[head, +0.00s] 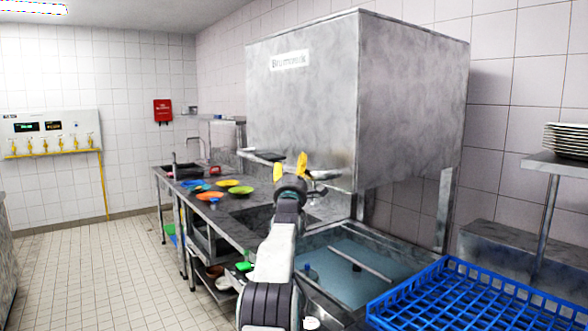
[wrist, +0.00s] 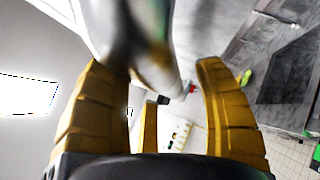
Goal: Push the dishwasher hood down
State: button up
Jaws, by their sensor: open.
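The dishwasher hood (head: 350,90) is a big grey metal box, raised above the open wash basin (head: 355,275) in the head view. In the wrist view my gripper (wrist: 160,66) is open, and a shiny grey tube (wrist: 155,65) shows between the fingers. I cannot tell whether the fingers touch the handle.
A counter with colourful plates (head: 234,190) and a sink (head: 183,170) runs along the left of the machine. A blue dish rack (head: 470,300) stands at the front right. White plates (head: 566,140) are stacked on a shelf at the right. The tiled floor at left is clear.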

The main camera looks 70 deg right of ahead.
jog(key=shift+c, duration=0.4)
grip_shut()
notch_tip(320, 180, down, 43)
jog(key=b, duration=4)
jog(key=shift+c, duration=1.3)
grip_release()
jog(key=shift+w+r, duration=0.1)
jog(key=o, duration=0.3)
jog(key=shift+r, duration=0.1)
jog(key=shift+o, duration=0.2)
